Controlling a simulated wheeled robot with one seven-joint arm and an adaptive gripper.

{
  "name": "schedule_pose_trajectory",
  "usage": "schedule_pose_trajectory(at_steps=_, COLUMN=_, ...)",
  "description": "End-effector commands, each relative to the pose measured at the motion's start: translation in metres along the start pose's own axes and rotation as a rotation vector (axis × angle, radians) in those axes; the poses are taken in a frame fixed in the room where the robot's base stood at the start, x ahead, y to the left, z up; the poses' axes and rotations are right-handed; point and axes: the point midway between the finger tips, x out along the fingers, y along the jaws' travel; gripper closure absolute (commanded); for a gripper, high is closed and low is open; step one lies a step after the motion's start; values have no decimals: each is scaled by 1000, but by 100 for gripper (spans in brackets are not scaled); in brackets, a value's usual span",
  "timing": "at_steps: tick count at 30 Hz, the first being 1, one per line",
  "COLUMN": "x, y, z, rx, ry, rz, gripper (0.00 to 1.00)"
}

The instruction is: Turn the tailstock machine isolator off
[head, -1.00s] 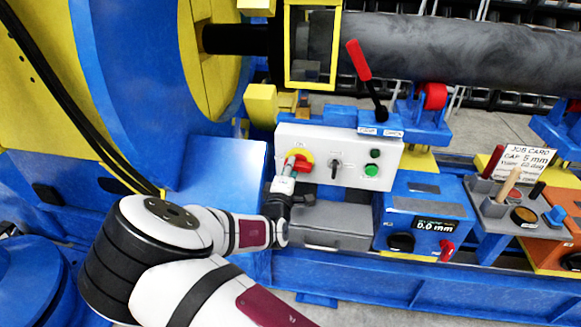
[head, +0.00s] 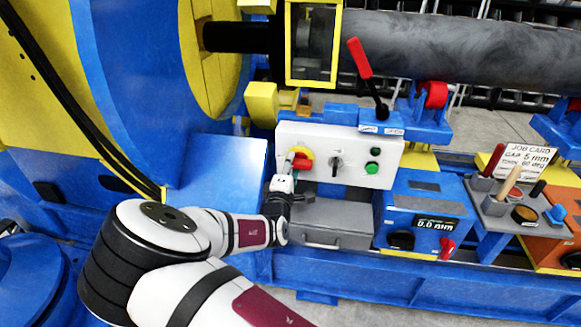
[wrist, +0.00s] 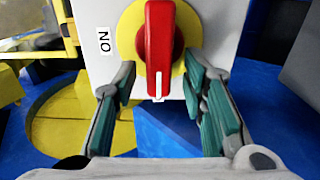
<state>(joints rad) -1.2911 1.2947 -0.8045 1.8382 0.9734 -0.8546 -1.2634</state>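The isolator is a red handle (head: 303,163) on a yellow disc (head: 298,152), at the left of a white control panel (head: 350,134). In the wrist view the red handle (wrist: 159,45) has a white line at its lower end, pointing down the picture. The yellow disc (wrist: 128,38) is behind it, and a sideways "ON" label (wrist: 104,42) is to its left. My gripper (wrist: 161,80) is open, its green-padded fingers apart on either side of the handle's lower end, with gaps to both. In the head view my gripper (head: 289,160) partly hides the disc. No OFF label is readable.
The panel also has a small black selector (head: 337,162) and green buttons (head: 372,167). A red-handled lever (head: 360,60) rises behind it. Below are a grey box (head: 330,224) and a blue unit (head: 424,212) with a display. A tool stand (head: 500,205) is at right.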

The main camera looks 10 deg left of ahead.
Motion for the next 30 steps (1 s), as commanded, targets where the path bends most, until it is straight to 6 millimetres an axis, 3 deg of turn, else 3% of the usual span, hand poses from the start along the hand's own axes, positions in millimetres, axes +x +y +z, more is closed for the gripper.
schedule_pose_trajectory(at_steps=8, x=-6, y=0, z=0, rx=1, ry=-1, rz=0, gripper=62)
schedule_pose_trajectory(at_steps=22, x=-92, y=0, z=-1, rx=1, ry=2, rz=-1, gripper=62)
schedule_pose_trajectory(at_steps=30, x=-118, y=0, z=0, rx=0, ry=0, rz=-1, gripper=62)
